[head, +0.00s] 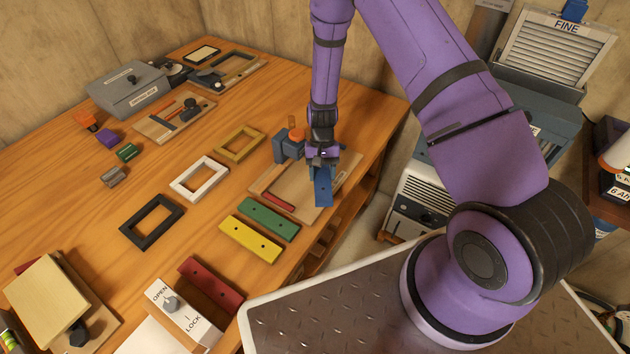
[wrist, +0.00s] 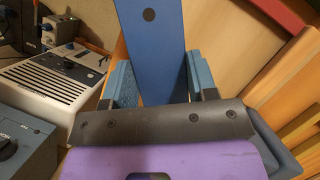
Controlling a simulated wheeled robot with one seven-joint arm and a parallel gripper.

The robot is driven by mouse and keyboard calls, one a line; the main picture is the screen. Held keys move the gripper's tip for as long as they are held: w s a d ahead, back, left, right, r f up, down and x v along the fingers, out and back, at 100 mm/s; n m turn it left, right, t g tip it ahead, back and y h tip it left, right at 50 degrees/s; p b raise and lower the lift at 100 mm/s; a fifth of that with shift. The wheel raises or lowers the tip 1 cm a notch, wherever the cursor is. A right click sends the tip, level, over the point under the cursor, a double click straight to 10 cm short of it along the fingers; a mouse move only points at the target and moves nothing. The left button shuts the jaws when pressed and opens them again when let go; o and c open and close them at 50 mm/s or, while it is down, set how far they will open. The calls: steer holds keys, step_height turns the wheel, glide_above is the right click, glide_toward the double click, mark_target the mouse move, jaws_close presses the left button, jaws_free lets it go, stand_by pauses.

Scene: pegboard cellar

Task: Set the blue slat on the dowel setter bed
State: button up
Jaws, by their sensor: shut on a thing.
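The blue slat (head: 323,190) is in my gripper (head: 322,160), hanging with its long side steeply tilted over the right part of a light wooden board. In the wrist view the blue slat (wrist: 150,32) rises between the two blue finger pads of my gripper (wrist: 152,85), and one dark hole shows. The board (head: 268,178), which I take as the dowel setter bed, carries a blue-grey unit with an orange cap (head: 296,135) at its back and a red strip (head: 278,200) along its front. Whether the slat touches the board cannot be told.
A green slat (head: 268,218), a yellow slat (head: 250,238) and a red slat (head: 210,284) lie in front of the board. Black (head: 152,221), white (head: 198,179) and yellow (head: 240,144) frames lie to its left. The table's right edge is close to the board.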

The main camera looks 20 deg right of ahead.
steer(key=s+a+m, duration=0.1)
steer(key=s, duration=0.1)
steer(key=s+a+m+y, duration=0.1)
steer(key=a, duration=0.1)
steer(key=s+a+f+m, duration=0.1)
steer(key=s, duration=0.1)
steer(key=shift+s+a+m+t, duration=0.15)
steer(key=shift+s+m+t, duration=0.15)
steer(key=s+a+r+m+t+y, duration=0.1)
steer(key=s+a+r+m, duration=0.15)
steer(key=s+m, duration=0.2)
steer(key=shift+n, duration=0.45)
steer(key=w+d, duration=0.2)
steer(key=w, duration=0.2)
steer(key=w+d+f, duration=0.1)
steer(key=w+d, duration=0.1)
steer(key=w, duration=0.3)
steer(key=w+d+f, duration=0.1)
steer(key=w+d, duration=0.1)
steer(key=w, duration=0.3)
steer(key=shift+f, duration=1.9)
steer(key=shift+f, duration=0.6)
steer(key=o, duration=1)
